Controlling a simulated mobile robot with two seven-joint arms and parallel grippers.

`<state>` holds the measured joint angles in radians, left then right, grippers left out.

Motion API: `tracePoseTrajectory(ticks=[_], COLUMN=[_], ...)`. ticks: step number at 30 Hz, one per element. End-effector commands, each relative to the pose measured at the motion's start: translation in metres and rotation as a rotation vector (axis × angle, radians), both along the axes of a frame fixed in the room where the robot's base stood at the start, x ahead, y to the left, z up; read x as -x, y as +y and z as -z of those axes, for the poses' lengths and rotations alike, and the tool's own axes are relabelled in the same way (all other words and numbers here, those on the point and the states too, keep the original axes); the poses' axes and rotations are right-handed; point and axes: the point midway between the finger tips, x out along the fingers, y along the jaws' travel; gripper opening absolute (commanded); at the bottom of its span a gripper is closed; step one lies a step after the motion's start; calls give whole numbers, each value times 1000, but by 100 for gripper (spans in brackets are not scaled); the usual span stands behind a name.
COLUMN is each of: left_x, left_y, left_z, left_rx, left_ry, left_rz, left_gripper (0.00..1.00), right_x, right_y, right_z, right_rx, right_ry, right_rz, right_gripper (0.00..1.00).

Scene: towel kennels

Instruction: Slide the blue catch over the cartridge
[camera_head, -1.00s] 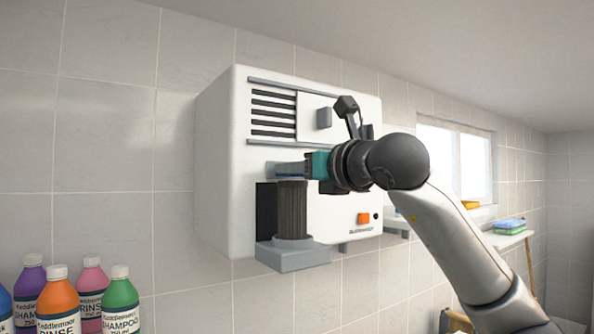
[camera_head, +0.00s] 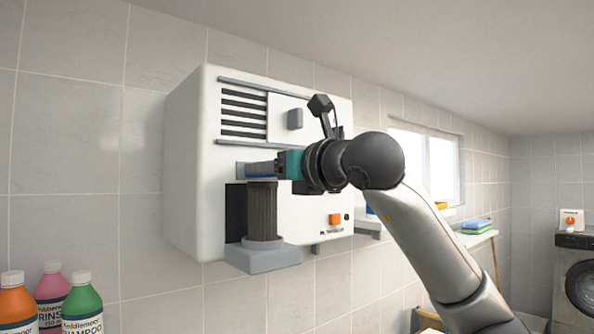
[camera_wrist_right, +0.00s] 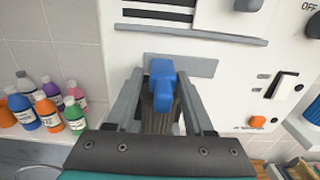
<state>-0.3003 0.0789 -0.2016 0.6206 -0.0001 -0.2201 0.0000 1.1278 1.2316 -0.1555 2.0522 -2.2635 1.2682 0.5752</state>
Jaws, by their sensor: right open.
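The dark ribbed cartridge (camera_head: 262,212) stands upright on a grey ledge at the front of the white wall unit (camera_head: 190,170). The blue catch (camera_wrist_right: 161,80) sits at the grey strip above the cartridge in the right wrist view. The cartridge also shows below the catch there (camera_wrist_right: 157,122), partly covered. My right gripper (camera_head: 258,169) is open above the cartridge. In the right wrist view its fingers (camera_wrist_right: 160,84) stand on either side of the catch; whether they touch it I cannot tell. The catch is mostly hidden in the head view. My left gripper is out of view.
The unit carries a vent (camera_head: 243,115), a grey knob (camera_head: 295,119) and an orange switch (camera_head: 334,219). Several bottles (camera_wrist_right: 45,108) stand at the left. A shelf with folded cloths (camera_head: 476,227) and a washing machine (camera_head: 580,285) are at the right.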

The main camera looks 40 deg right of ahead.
Motion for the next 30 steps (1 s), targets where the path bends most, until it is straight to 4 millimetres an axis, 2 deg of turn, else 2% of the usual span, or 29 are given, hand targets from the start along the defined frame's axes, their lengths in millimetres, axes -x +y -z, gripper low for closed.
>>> tracePoseTrajectory(ticks=[6,15,21,30], left_x=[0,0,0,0], left_y=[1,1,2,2], left_z=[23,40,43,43], left_rx=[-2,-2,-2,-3], left_ry=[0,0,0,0], left_rz=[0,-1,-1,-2], left_gripper=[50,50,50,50], right_x=[49,114,135,139], right_y=[5,13,15,16], right_z=[3,2,1,1], right_rx=[6,3,2,1], right_ry=[-5,-3,-1,0], right_rz=[2,1,-2,-2], right_gripper=[52,52,52,52])
